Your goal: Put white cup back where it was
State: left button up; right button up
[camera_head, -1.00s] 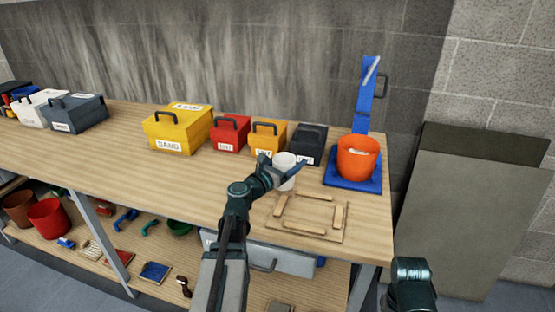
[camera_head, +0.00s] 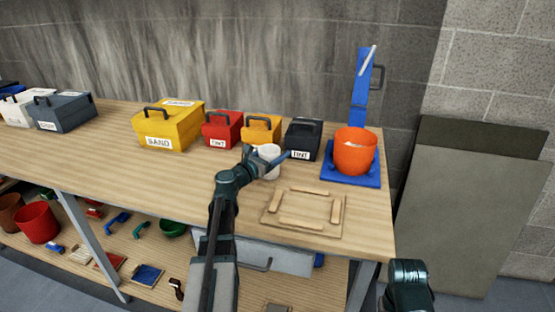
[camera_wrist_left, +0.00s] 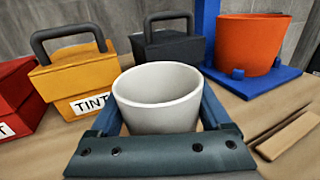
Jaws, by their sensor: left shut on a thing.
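The white cup (camera_head: 267,160) is upright on or just above the wooden bench, in front of the small yellow-orange tint box (camera_head: 262,130). My left gripper (camera_head: 272,165) is shut on it. In the left wrist view the white cup (camera_wrist_left: 158,98) sits between the two blue fingers, and it looks empty. I cannot tell whether its base touches the bench. In the head view my right arm (camera_head: 408,285) shows at the bottom right, and its fingers are not visible.
Behind the cup stand a red tint box (camera_head: 222,128), a dark tint box (camera_head: 303,139) and a larger yellow sand box (camera_head: 168,124). An orange bucket (camera_head: 355,152) stands on a blue scale (camera_head: 350,177) at right. A wooden frame (camera_head: 304,222) lies in front. The bench front left is clear.

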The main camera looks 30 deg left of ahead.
pick_arm(q)
jog(key=shift+a, duration=0.1)
jog(key=shift+f, duration=0.15)
jog(key=o, duration=1.4)
jog(key=shift+o, duration=0.2)
jog(key=shift+s+r, duration=0.1)
jog(key=shift+r, duration=0.2)
jog(key=s, duration=0.4)
jog(key=s+a, duration=0.1)
jog(key=s, duration=0.6)
jog(key=shift+s+a+f, duration=0.15)
jog(key=shift+s+a, duration=0.25)
